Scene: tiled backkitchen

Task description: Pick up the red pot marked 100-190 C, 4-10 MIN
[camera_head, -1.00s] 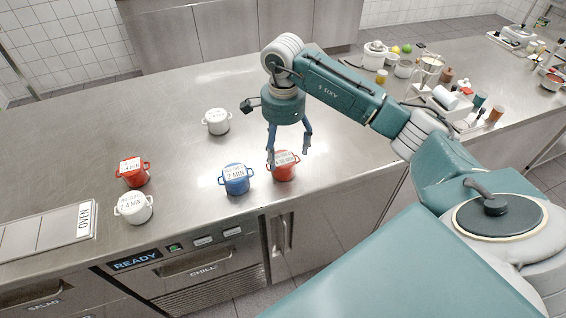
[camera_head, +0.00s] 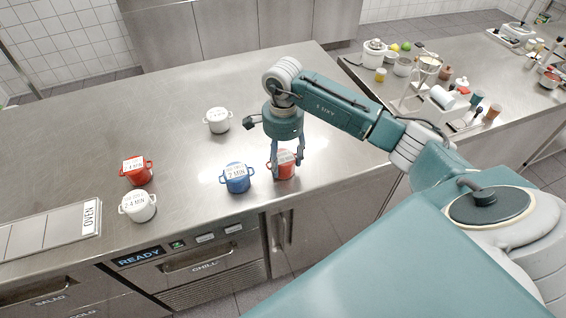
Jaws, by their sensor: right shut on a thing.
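A red pot (camera_head: 285,170) with a white label on its lid stands on the steel counter near the front edge. Its label is partly covered by my fingers and too small to read in full. My right gripper (camera_head: 287,166) reaches down from above and is shut on this red pot, one finger on its left side and one on its right. The pot appears to rest on the counter. A second red pot (camera_head: 136,172), with a label, stands at the left. My left gripper is not in view.
A blue pot (camera_head: 237,179) marked 2 MIN stands close to the left of the held pot. White pots stand at the left (camera_head: 138,206) and farther back (camera_head: 217,120). The OVEN panel (camera_head: 50,236) lies at far left. The back of the counter is clear.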

